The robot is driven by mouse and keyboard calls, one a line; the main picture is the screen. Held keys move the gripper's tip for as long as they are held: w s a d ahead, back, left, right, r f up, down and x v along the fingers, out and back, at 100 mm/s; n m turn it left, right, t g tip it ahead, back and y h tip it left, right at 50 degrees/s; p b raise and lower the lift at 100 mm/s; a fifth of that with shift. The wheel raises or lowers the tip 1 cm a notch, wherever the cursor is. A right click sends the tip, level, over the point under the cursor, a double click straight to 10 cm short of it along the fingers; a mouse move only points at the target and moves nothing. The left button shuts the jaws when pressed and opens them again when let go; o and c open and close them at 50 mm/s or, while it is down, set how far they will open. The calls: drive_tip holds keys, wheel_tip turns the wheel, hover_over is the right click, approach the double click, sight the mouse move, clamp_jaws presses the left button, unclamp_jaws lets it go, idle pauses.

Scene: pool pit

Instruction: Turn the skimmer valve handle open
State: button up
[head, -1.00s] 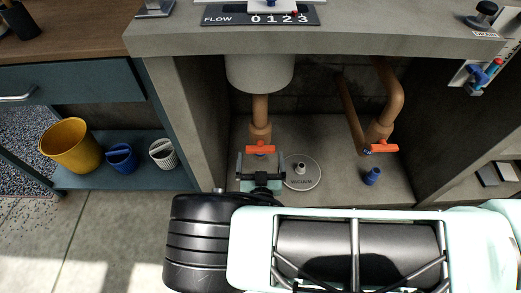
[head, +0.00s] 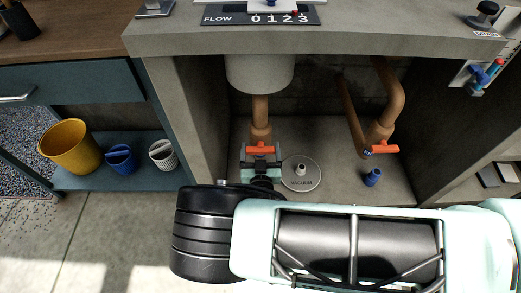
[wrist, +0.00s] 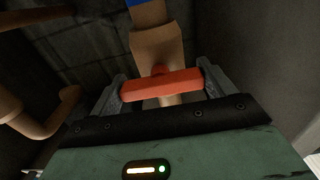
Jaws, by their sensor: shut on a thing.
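Two orange-red valve handles show under the counter in the head view. The left handle (head: 261,149) is on the copper-coloured pipe (head: 260,108) below a grey round basin. The right handle (head: 381,149) is on a bent pipe. No label tells which is the skimmer valve. My gripper (wrist: 162,82) is shut on the left handle, one finger at each end of the bar. In the wrist view this handle (wrist: 160,86) lies crosswise to its pipe, slightly tilted in the picture.
A round lid marked VACUUM (head: 301,174) lies just right of my gripper. A small blue fitting (head: 372,177) stands on the floor farther right. Grey cabinet walls flank the bay, with the left wall (head: 188,125) near. Buckets stand on a shelf at left.

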drive_tip(key=n+b, duration=0.1)
drive_tip(key=n, duration=0.2)
drive_tip(key=shift+f, duration=0.1)
drive_tip(key=n+b, duration=0.1)
drive_tip(key=n, duration=0.2)
drive_tip(key=shift+n, duration=0.3)
drive_tip(key=n+b, duration=0.1)
drive_tip(key=n, duration=0.5)
drive_tip(key=shift+n, duration=0.3)
idle(0.3)
drive_tip(key=o, duration=0.9)
drive_tip(key=s+p, duration=0.2)
drive_tip(key=s, duration=1.5)
drive_tip(key=shift+s+a, duration=0.25)
